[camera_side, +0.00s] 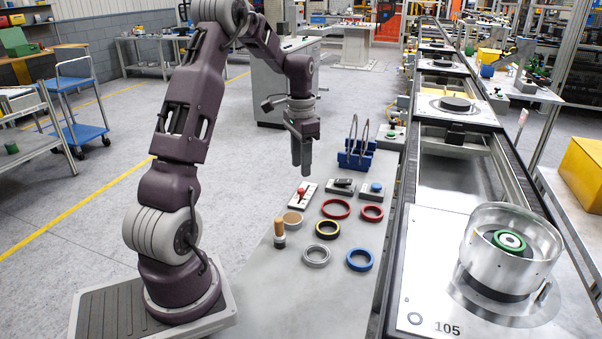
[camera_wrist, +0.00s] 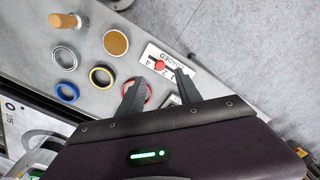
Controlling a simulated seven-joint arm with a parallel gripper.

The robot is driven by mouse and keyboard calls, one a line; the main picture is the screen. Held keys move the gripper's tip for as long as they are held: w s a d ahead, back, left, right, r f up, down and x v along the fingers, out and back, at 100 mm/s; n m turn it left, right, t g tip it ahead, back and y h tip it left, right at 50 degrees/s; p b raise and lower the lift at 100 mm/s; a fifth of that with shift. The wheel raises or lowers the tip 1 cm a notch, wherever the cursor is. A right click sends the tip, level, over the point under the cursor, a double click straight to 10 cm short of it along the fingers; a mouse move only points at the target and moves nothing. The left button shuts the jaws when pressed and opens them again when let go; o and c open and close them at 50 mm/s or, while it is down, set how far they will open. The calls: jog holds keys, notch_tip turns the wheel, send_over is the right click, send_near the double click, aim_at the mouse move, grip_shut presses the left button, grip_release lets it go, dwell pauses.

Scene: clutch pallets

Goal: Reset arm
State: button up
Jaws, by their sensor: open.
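My gripper (camera_side: 301,168) hangs pointing down over the far left edge of the grey bench (camera_side: 265,300), clear of the things on it. It is open and empty; in the wrist view its two dark fingers (camera_wrist: 158,82) stand apart. My arm rises from its base at the left and bends over at the top. Below the fingers lie the white plate with a red-knobbed lever (camera_side: 301,194), which also shows in the wrist view (camera_wrist: 168,61), and the large red ring (camera_side: 336,217), partly hidden by a finger in the wrist view.
On the bench lie a small red ring (camera_side: 372,220), yellow-black ring (camera_side: 327,236), blue ring (camera_side: 360,268), silver ring (camera_side: 316,264), tan disc (camera_side: 292,219) and wooden-handled tool (camera_side: 280,230). A blue rack (camera_side: 351,160) stands behind. Right, pallet 105 (camera_side: 420,285) carries a metal drum (camera_side: 485,255).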

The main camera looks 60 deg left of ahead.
jog(key=s+d+r+t+y, duration=0.1)
jog(key=s+d+r+t, duration=0.1)
jog(key=d+r, duration=1.1)
jog(key=s+d+t+h, duration=0.1)
jog(key=s+d+t, duration=0.2)
jog(key=s+d, duration=1.3)
jog(key=shift+s+d+t, duration=0.3)
jog(key=shift+s+d, duration=0.1)
jog(key=shift+s, duration=0.1)
